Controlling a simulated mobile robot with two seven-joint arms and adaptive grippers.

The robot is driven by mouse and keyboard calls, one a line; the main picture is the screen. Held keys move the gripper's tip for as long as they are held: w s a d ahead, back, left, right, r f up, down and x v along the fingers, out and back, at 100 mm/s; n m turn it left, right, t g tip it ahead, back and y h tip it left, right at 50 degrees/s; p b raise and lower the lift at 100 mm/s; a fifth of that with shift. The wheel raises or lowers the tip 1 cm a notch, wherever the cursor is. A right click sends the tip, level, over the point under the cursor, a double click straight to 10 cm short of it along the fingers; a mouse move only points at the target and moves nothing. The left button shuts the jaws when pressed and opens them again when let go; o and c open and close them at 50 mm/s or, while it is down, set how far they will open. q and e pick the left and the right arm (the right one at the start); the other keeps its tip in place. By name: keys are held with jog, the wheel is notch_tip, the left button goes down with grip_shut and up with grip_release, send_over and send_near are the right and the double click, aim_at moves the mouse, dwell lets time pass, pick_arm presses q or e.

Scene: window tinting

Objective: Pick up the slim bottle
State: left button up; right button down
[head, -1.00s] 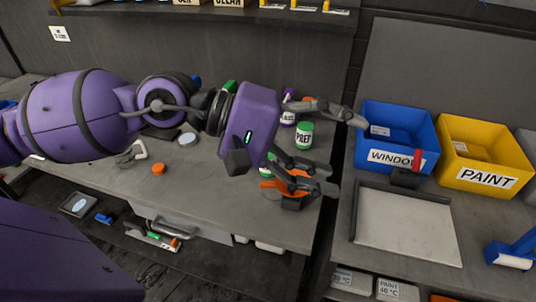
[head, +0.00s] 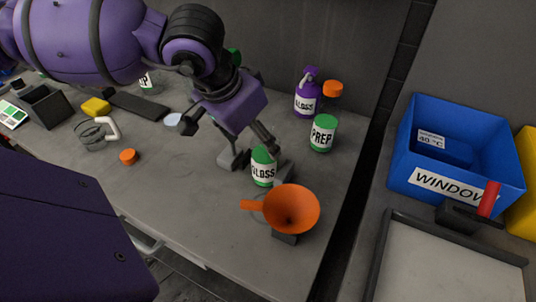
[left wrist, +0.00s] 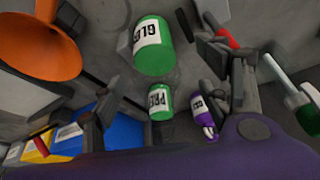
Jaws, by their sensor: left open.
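A slim green bottle with a white label reading GLOSS (head: 263,172) stands upright on the grey bench; it also shows in the left wrist view (left wrist: 153,47). I take it for the slim bottle. My left gripper (head: 257,162) is open and low at this bottle, one finger on each side of it. In the left wrist view the bottle lies between the fingertips (left wrist: 155,30). I cannot tell whether the fingers touch it. My right gripper is not in view.
An orange funnel (head: 292,208) stands close in front of the bottle. A green PREP jar (head: 323,133), a purple spray bottle (head: 307,97) and an orange-lidded container (head: 333,89) stand behind. An orange cap (head: 128,157) lies left. A blue WINDOW bin (head: 455,180) is right, beyond a gap.

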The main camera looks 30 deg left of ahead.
aim_at(264, 169)
pick_arm(q)
jog(key=shift+s+d+x, duration=0.1)
jog(key=shift+d+x, duration=0.05)
jog(key=shift+x, duration=1.4)
jog(key=shift+s+d+x, duration=0.1)
jog(key=shift+d+x, duration=0.05)
jog(key=shift+x, duration=1.4)
jog(key=c, duration=1.4)
